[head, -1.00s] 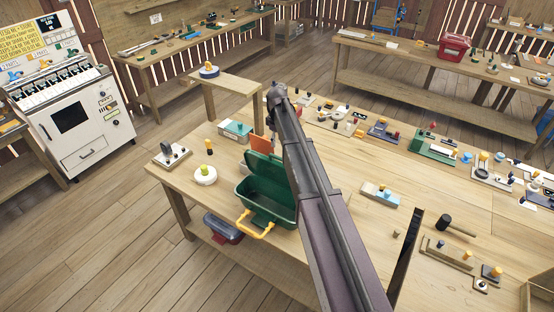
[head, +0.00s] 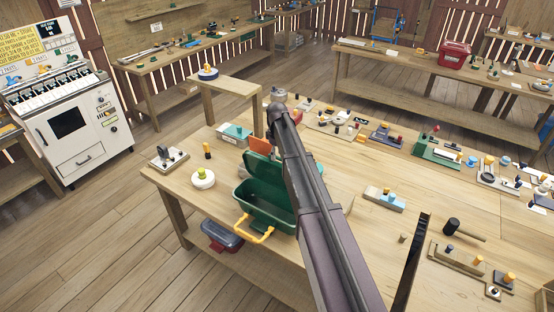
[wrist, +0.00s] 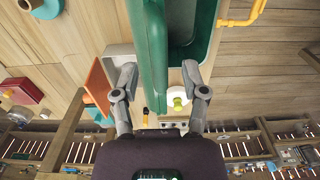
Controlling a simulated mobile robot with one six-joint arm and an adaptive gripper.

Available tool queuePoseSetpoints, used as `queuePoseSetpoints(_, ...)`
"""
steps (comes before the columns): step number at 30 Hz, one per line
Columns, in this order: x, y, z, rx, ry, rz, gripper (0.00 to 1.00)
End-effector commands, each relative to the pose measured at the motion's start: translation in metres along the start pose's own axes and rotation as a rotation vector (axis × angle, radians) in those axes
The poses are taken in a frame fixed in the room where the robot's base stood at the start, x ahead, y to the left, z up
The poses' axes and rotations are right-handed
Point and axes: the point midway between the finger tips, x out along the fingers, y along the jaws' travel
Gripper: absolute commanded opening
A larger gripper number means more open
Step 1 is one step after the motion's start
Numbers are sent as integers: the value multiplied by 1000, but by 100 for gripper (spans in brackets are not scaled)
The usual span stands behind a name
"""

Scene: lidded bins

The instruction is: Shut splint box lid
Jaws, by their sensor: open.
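The splint box appears to be the green box (head: 262,208) near the table's front left edge, with a yellow handle (head: 254,234) at its front. Its lid (head: 262,168) stands raised at the back, partly behind my arm. In the wrist view, the lid (wrist: 154,45) shows nearly edge-on, and the box (wrist: 205,35) is to its right. My gripper (wrist: 159,76) is open, with one finger on each side of the lid's edge in the picture. I cannot tell whether either finger touches it. In the head view, my arm hides the gripper.
An orange panel (head: 260,146) stands behind the lid. A white round piece with a yellow-green knob (head: 203,179) sits left of the box. A teal-and-grey box (head: 235,132) lies behind it. A small raised wooden stand (head: 228,84) is at the back.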

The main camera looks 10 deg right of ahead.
Motion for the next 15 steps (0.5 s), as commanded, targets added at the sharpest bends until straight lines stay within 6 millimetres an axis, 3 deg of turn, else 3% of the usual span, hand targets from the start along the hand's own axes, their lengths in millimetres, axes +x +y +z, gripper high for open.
queuePoseSetpoints(15,8,0,0,0,0,0,57)
